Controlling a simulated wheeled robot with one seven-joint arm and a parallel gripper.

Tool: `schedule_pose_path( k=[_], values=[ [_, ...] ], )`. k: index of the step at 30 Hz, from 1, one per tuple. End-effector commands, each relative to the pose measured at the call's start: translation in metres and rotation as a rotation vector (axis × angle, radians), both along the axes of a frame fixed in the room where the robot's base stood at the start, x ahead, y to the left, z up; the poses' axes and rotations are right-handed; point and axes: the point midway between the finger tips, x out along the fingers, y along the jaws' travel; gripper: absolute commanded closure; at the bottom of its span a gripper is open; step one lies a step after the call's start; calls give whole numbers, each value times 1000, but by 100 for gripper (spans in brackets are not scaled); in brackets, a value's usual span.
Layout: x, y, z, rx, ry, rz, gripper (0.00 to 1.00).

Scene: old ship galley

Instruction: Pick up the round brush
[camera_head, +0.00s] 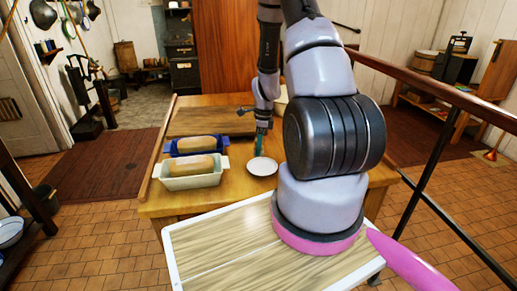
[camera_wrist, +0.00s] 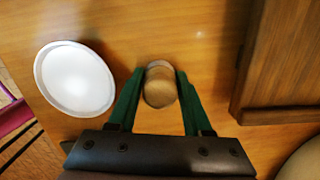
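The round brush (camera_wrist: 160,88) shows in the wrist view as a short, round, brown-tan piece on or just above the wooden table (camera_wrist: 200,35). The two green fingers of my gripper (camera_wrist: 160,80) stand on either side of it, with almost no gap at the tips. I cannot tell whether they press on it. In the head view my gripper (camera_head: 262,142) points down over the table (camera_head: 165,208), just behind the white plate (camera_head: 262,166). The brush cannot be made out there.
The white plate also lies left of the fingers in the wrist view (camera_wrist: 75,78). A wooden board (camera_head: 205,122) lies at the table's far side. A blue dish (camera_head: 172,148) and a white dish (camera_head: 180,183), each with a loaf, stand at the left.

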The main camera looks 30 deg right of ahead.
Motion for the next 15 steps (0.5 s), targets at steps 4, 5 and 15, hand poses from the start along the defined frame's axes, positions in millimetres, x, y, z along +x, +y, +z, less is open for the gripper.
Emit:
schedule_pose_path(
  k=[4, 5, 15],
  values=[
    [0, 0, 0, 0, 0, 0, 100],
    [0, 0, 0, 0, 0, 0, 100],
    [1, 0, 21, -1, -3, 1, 100]
  ],
)
